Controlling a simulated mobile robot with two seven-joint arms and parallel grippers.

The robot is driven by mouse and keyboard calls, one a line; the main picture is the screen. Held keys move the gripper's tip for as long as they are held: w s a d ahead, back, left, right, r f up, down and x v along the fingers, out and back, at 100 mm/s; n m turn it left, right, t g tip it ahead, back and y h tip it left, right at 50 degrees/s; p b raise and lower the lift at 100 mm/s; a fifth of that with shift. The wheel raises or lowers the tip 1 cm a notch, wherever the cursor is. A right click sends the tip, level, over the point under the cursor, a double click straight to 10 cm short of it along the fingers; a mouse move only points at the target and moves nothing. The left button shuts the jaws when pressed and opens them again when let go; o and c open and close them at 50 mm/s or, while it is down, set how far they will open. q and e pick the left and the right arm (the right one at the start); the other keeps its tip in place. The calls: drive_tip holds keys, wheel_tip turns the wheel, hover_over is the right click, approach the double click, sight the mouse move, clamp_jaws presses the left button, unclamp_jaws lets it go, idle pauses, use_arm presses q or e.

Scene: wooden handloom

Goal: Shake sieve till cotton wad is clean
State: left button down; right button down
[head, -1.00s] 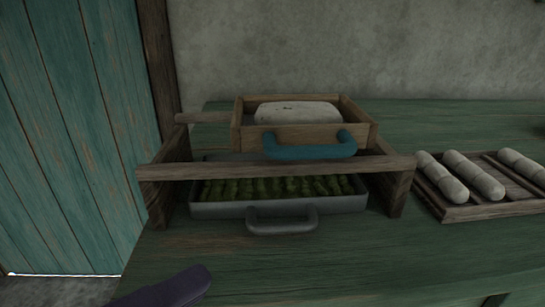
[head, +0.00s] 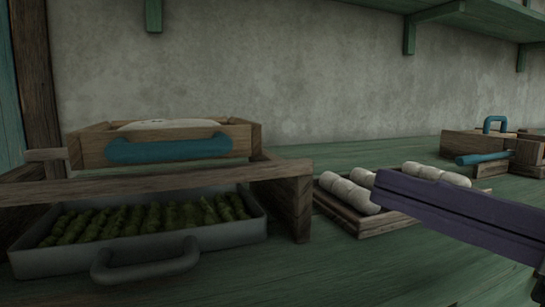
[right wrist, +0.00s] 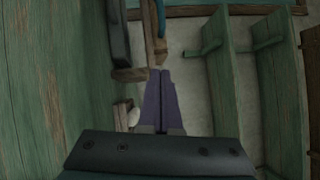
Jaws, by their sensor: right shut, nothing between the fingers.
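The sieve (head: 88,151) is a wooden box with a blue handle (head: 170,150), resting on a wooden rail frame (head: 293,190) at the left of the head view. The whitish cotton wad (head: 165,124) shows just above its front wall; its underside is hidden. My right gripper (head: 382,186), with purple fingers, comes in from the right. It is shut and empty, well to the right of the sieve and in front of the roll tray in the picture. In the right wrist view its fingers (right wrist: 160,72) are together, and the blue handle (right wrist: 161,18) is beyond them. My left gripper is not in view.
A grey metal tray (head: 232,236) of green clumps sits under the frame. A wooden tray (head: 336,210) of white rolls (head: 348,194) is to its right. A wooden box with blue handles (head: 463,143) stands farther right. Green tabletop is clear in front.

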sight(177, 158)
drive_tip(key=x, duration=0.3)
drive_tip(key=p+x, duration=0.1)
drive_tip(key=x, duration=0.3)
drive_tip(key=shift+a+r, duration=0.25)
drive_tip(key=shift+s+a+r+p, duration=0.1)
drive_tip(key=shift+a+p, duration=0.25)
drive_tip(key=shift+a, duration=0.2)
drive_tip(key=shift+s+a+r+p, duration=0.1)
drive_tip(key=shift+a+p, duration=0.25)
drive_tip(key=shift+a, duration=0.25)
drive_tip(key=shift+s+a, duration=0.1)
drive_tip(key=shift+a, duration=0.45)
drive_tip(key=a, duration=0.2)
drive_tip(key=s+a+p, duration=0.1)
drive_tip(key=s+a, duration=0.1)
drive_tip(key=a, duration=0.1)
drive_tip(key=shift+a+p, duration=0.35)
drive_tip(key=shift+p, duration=0.05)
drive_tip(key=shift+w, duration=0.1)
drive_tip(key=shift+f, duration=0.1)
